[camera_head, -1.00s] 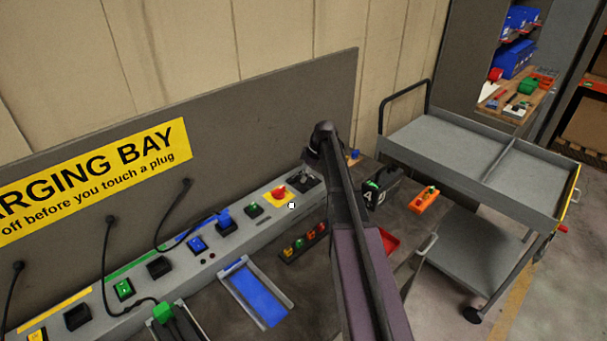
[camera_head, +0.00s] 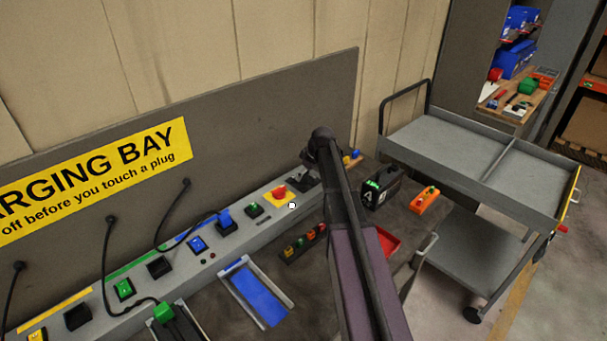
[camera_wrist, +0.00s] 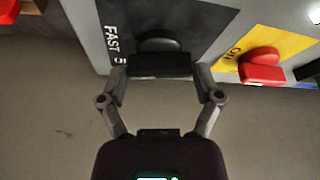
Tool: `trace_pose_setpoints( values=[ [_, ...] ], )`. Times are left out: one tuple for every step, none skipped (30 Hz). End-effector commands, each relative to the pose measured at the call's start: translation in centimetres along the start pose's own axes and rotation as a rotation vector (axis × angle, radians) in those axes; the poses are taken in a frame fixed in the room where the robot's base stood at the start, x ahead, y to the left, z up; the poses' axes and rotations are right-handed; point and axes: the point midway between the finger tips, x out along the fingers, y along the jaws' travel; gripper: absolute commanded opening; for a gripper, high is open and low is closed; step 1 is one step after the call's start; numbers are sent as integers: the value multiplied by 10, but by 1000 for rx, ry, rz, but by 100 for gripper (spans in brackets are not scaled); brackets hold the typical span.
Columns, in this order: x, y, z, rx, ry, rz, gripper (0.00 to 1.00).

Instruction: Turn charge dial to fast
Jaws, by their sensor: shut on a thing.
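The charge dial (camera_wrist: 158,45) is a round black knob on a dark plate with white lettering, FAST being readable at its left in the wrist view. My gripper (camera_wrist: 160,66) is shut on the dial, its dark fingertips at the knob's near side. The fingertips hide part of the dial, and I cannot tell which mark it points to. In the head view the dial's dark plate (camera_head: 301,183) shows at the far end of the grey charging console (camera_head: 180,254), partly behind my arm. My gripper is hidden there.
A black battery box (camera_head: 382,191) and orange block (camera_head: 425,200) stand on the bench. A grey cart (camera_head: 450,150) stands at right.

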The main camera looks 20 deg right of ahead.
Motion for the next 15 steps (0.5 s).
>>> trace_pose_setpoints(
  values=[
    [0,-3,3,34,-6,12,35],
    [0,-3,3,55,-6,21,35],
    [0,-3,3,81,-5,32,35],
    [0,-3,3,99,-5,39,35],
    [0,-3,3,116,-6,46,35],
    [0,-3,3,138,-6,55,35],
    [0,-3,2,152,-6,61,35],
    [0,-3,2,166,-6,67,35],
    [0,-3,2,181,-6,73,35],
    [0,-3,2,192,-6,77,35],
    [0,-3,2,200,-7,81,35],
    [0,-3,2,212,-7,85,35],
    [0,-3,2,218,-7,88,35],
    [0,-3,2,222,-8,90,35],
    [0,-3,2,228,-8,92,35]
  ],
)
